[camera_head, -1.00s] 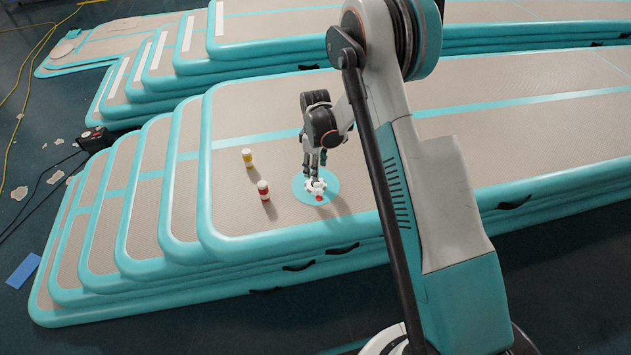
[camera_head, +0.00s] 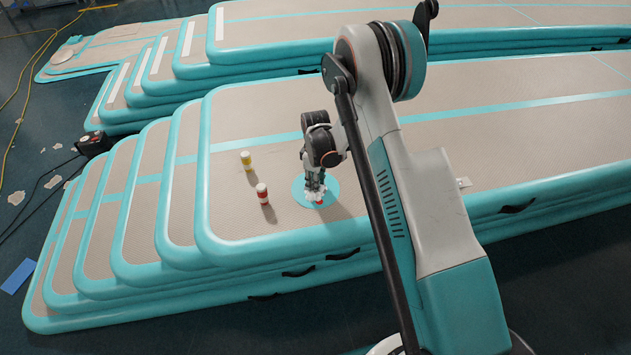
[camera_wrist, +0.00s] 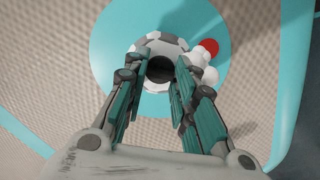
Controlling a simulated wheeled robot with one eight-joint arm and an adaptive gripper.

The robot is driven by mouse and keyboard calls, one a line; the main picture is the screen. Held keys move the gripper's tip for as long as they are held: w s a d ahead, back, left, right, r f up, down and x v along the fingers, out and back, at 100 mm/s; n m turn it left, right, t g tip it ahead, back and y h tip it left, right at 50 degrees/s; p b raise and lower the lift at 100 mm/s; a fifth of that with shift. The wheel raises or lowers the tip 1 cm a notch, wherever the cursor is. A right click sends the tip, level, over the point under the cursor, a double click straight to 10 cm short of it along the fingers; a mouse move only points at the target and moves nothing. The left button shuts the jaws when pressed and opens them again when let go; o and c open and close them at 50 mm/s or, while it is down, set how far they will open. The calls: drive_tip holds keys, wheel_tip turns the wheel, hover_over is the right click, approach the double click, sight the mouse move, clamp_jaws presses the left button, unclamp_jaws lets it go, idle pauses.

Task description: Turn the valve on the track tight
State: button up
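The valve (camera_wrist: 152,44) is a white and grey ringed fitting with a dark round centre, set on a teal disc (camera_wrist: 112,30) on the inflatable track. A white stub with a red end (camera_wrist: 208,46) sticks out to its right in the wrist view. In the head view the valve (camera_head: 319,203) is small and partly hidden by my gripper. My gripper (camera_wrist: 161,66) is over the valve, its two fingers apart on either side of the dark centre. I cannot tell whether the fingers touch the valve. In the head view my gripper (camera_head: 314,192) points down at the disc.
A red-and-white bottle (camera_head: 262,194) and a yellow-and-white bottle (camera_head: 246,160) stand left of the disc. The stacked inflatable track (camera_head: 250,120) has stepped teal edges at left and front. A black box (camera_head: 94,143) with cables lies on the floor at left.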

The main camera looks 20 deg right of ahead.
drive_tip(key=shift+m, duration=0.3)
drive_tip(key=m, duration=1.3)
idle(0.3)
idle(0.4)
drive_tip(key=o, duration=1.1)
wheel_tip(320, 180, up, 12)
